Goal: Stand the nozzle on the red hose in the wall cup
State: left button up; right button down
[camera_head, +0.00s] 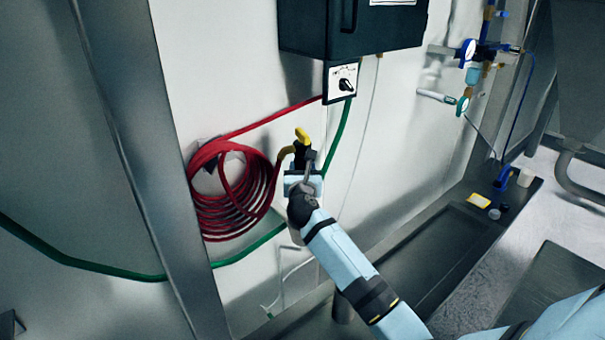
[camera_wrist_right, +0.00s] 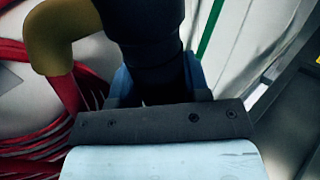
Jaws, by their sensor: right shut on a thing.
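The nozzle (camera_head: 302,137) has a yellow tip and a black body and stands roughly upright in front of the wall. My right gripper (camera_head: 303,172) is shut on its black body. In the right wrist view the black body (camera_wrist_right: 145,35) sits between the fingers of this gripper (camera_wrist_right: 158,88), with a brass elbow at its left. The red hose (camera_head: 232,205) hangs coiled on the wall and joins the elbow; it also shows in the wrist view (camera_wrist_right: 68,92). I cannot clearly make out the wall cup; the gripper and wrist hide part of the wall. My left gripper is not in view.
A dark box (camera_head: 350,30) with a knob panel hangs above the nozzle. A green hose (camera_head: 110,267) runs along the wall behind. A metal post (camera_head: 160,150) stands left of the coil. Valves and gauges (camera_head: 475,65) are at upper right. A dark bench (camera_head: 425,265) lies below.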

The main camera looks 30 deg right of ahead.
notch_tip(320, 180, down, 2)
jog(key=shift+f+b, duration=0.1)
jog(key=shift+b, duration=0.55)
jog(key=shift+f+b, duration=1.6)
jog(key=shift+f, duration=0.6)
jog(key=shift+f+b, duration=2.2)
jog(key=shift+f, duration=0.8)
jog(key=shift+f+b, duration=0.3)
jog(key=shift+f, duration=0.1)
jog(key=c, duration=0.5)
grip_release()
